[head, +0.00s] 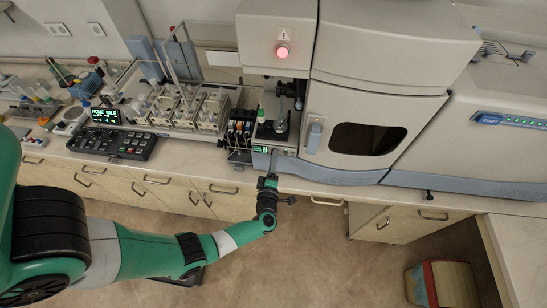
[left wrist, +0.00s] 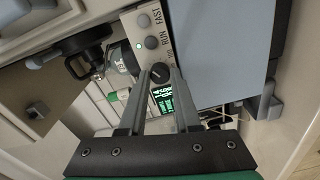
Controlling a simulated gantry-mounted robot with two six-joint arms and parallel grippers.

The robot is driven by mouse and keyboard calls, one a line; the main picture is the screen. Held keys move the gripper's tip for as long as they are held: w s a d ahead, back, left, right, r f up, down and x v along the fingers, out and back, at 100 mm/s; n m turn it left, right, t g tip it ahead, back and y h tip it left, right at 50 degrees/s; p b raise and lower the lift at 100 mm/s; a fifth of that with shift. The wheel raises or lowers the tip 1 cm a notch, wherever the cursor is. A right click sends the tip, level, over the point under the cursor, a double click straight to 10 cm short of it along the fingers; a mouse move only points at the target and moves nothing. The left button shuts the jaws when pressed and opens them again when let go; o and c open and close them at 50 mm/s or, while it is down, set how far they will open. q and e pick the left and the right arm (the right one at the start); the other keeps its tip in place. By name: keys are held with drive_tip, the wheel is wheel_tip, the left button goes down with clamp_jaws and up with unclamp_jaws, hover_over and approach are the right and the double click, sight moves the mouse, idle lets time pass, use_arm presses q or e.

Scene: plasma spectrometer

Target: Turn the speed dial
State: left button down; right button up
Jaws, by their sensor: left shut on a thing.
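The speed dial (left wrist: 160,72) is a small dark round knob on a light control panel (left wrist: 128,22). The panel also has grey buttons marked RUN (left wrist: 152,42) and FAST (left wrist: 143,20). A small green-lit display (left wrist: 162,96) is beside the dial. My left gripper (left wrist: 161,73) has its two fingertips on either side of the dial and is shut on it. In the head view my left gripper (head: 271,163) reaches up to the small unit with the green display (head: 262,149) at the bench front; the dial is too small to make out there. My right gripper is not in view.
The large grey spectrometer (head: 360,90) stands directly right of the unit. A rack of glassware (head: 190,105) and a black keypad (head: 113,143) are to the left. A green-capped bottle (left wrist: 118,96) is near the left finger.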

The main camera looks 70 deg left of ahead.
use_arm(q)
drive_tip(key=shift+m, duration=0.7)
drive_tip(key=c, duration=0.6)
unclamp_jaws()
drive_tip(key=p+v, duration=0.1)
drive_tip(key=v, duration=1)
drive_tip(key=shift+s+d, duration=0.15)
drive_tip(key=shift+d, duration=0.15)
